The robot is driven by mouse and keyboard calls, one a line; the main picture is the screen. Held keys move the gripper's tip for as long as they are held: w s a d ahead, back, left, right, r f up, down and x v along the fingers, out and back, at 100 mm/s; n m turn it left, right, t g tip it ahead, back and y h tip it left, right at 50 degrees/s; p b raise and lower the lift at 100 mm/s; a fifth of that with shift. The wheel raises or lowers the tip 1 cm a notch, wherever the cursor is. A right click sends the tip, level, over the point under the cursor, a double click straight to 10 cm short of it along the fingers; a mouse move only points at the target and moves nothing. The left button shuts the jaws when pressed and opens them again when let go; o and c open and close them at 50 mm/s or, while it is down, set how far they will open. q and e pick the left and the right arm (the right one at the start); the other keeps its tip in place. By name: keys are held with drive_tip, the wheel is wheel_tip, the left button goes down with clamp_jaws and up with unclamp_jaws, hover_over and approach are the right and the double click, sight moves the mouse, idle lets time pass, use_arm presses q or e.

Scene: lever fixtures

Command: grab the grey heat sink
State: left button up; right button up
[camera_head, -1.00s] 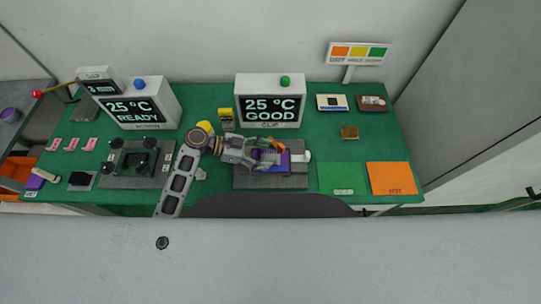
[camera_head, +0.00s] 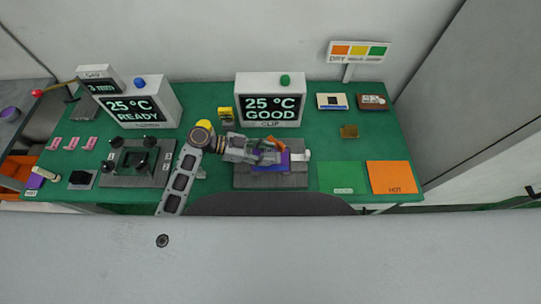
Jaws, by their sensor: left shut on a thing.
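My left gripper (camera_head: 276,156) reaches in from the left over the grey fixture marked CLIP (camera_head: 243,180). Its fingers are closed together above the purple block (camera_head: 270,168) on that fixture. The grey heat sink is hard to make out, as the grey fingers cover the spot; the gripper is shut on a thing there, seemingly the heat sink. An orange lever piece (camera_head: 277,142) shows just behind the fingers. A small white part (camera_head: 303,155) sits at the fixture's right. My right gripper is not in view.
A display box reading GOOD (camera_head: 270,100) stands close behind the fixture. To the left are a READY display box (camera_head: 140,105) and a dark four-post fixture (camera_head: 135,160). Green (camera_head: 342,176) and orange (camera_head: 391,176) pads lie to the right.

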use_arm(q)
drive_tip(key=shift+r, duration=0.15)
wheel_tip(320, 180, up, 10)
drive_tip(key=b, duration=0.1)
idle(0.8)
